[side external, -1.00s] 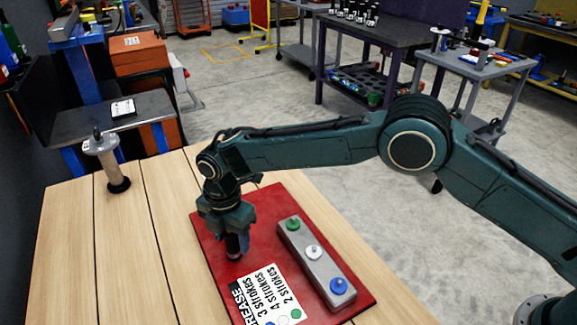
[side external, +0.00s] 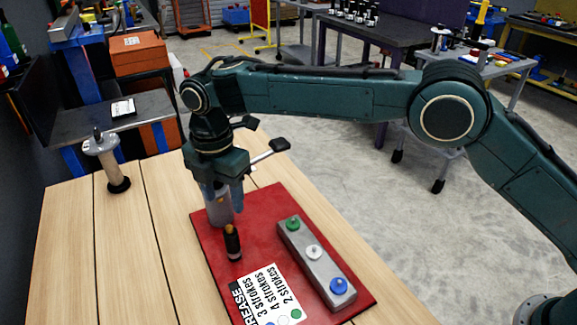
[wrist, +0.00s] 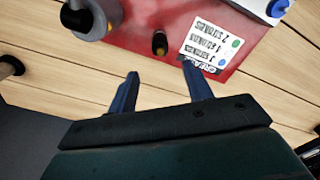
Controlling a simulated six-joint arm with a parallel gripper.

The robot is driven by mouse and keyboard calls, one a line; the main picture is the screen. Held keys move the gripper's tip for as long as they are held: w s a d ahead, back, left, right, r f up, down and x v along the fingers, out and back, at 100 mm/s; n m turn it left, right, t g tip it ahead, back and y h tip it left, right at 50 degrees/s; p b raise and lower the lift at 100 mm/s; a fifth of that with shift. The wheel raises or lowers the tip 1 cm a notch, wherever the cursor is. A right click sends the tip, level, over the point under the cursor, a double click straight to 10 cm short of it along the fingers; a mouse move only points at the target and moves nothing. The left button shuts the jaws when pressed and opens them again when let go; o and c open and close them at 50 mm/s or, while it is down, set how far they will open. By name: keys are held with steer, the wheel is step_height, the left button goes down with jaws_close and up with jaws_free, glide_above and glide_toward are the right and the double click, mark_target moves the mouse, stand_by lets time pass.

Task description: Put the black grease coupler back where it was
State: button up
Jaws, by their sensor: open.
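The black grease coupler (side external: 232,243) stands upright on the red board (side external: 265,208), with a brownish top. It also shows in the wrist view (wrist: 160,44), beyond the gap between the fingertips. My gripper (side external: 226,203) is open and empty, above and behind the coupler in the side view, apart from it. The wrist view shows the two blue fingers of my gripper (wrist: 160,71) spread with nothing between them. A grey cylinder (wrist: 92,18) with a dark ring stands near the coupler, partly hidden by my gripper in the side view.
A grey block (side external: 313,262) with green, white and blue fittings lies on the board's right. A printed strokes card (side external: 268,292) lies in front. A pale cylinder (side external: 108,160) with a dark foot stands on the wooden table (side external: 120,255), whose left part is mostly clear.

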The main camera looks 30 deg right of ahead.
steer(key=shift+r, duration=0.35)
steer(key=shift+r, duration=0.1)
stand_by(0.3)
steer(key=s+d+r+m+t, duration=0.1)
steer(key=s+d+r+m, duration=0.25)
steer(key=d+r, duration=0.35)
steer(key=s+d+r+m+t+y, duration=0.1)
steer(key=s+d+r+m, duration=0.3)
steer(key=d, duration=0.5)
steer(key=s+d+r+m+t, duration=0.1)
steer(key=s+d+r+m, duration=0.1)
steer(key=d+r+m, duration=0.45)
steer(key=s+d+f+m+t, duration=0.1)
steer(key=s+d+m, duration=0.4)
steer(key=s, duration=0.6)
steer(key=s+d+f+m+t+h, duration=0.1)
steer(key=s+d+f+m, duration=0.2)
steer(key=s+d, duration=0.7)
steer(key=shift+s+f+m+t, duration=0.3)
steer(key=shift+s+m, duration=0.55)
steer(key=shift+m, duration=0.55)
